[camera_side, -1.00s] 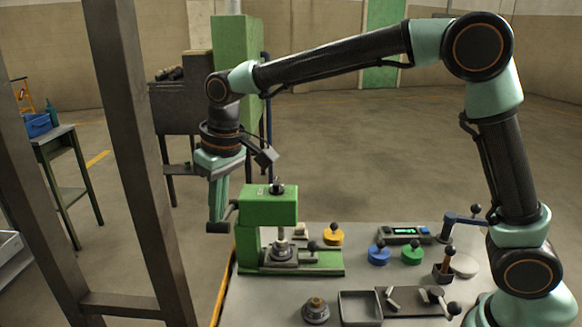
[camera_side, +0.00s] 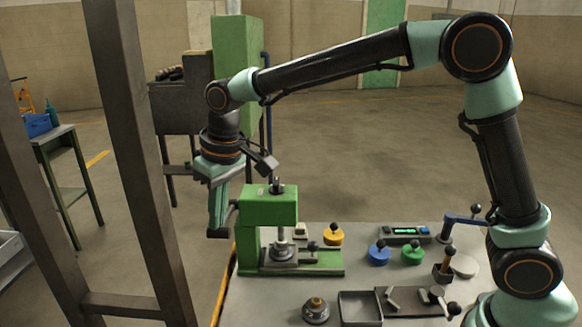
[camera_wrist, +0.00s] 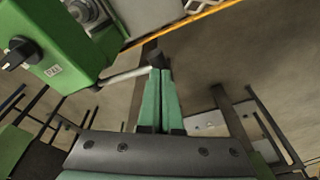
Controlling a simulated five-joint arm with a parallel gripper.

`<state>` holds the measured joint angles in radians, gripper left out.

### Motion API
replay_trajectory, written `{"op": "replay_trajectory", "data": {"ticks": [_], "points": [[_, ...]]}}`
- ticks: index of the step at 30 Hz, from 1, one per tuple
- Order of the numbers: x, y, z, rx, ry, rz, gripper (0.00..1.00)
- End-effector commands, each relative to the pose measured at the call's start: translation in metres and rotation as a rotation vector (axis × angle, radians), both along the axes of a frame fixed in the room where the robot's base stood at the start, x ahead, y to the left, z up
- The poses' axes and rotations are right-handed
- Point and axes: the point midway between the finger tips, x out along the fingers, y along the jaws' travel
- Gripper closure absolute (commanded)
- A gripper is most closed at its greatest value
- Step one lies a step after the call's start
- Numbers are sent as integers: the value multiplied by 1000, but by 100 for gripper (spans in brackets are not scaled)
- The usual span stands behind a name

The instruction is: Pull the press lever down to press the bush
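The green arbor press (camera_side: 268,212) stands at the back left of the workbench; it also shows in the wrist view (camera_wrist: 62,45). Its press lever (camera_wrist: 125,77) is a thin grey rod running from the press's side out to my gripper (camera_wrist: 158,72). My gripper's two green fingers are close together around the lever's outer end, beside a dark tip. In the side view my gripper (camera_side: 218,225) points down just left of the press. The ram (camera_side: 282,234) stands above a round grey fixture (camera_side: 283,251); I cannot make out the bush clearly there.
Blue (camera_side: 379,255), green (camera_side: 412,254) and yellow (camera_side: 333,235) knobbed discs stand right of the press. A shallow open tray (camera_side: 360,309) and a round part (camera_side: 316,309) are at the front. A dark metal post (camera_side: 143,170) stands in the left foreground.

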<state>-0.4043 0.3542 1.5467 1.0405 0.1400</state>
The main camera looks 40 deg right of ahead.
Motion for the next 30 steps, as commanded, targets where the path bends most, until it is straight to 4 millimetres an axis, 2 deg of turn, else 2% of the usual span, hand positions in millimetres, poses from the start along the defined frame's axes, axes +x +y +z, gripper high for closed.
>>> {"op": "replay_trajectory", "data": {"ticks": [7, 30], "points": [[-1, 0, 2, -3, 5, 1, 100], [0, 0, 63, 0, 1, 0, 100]]}}
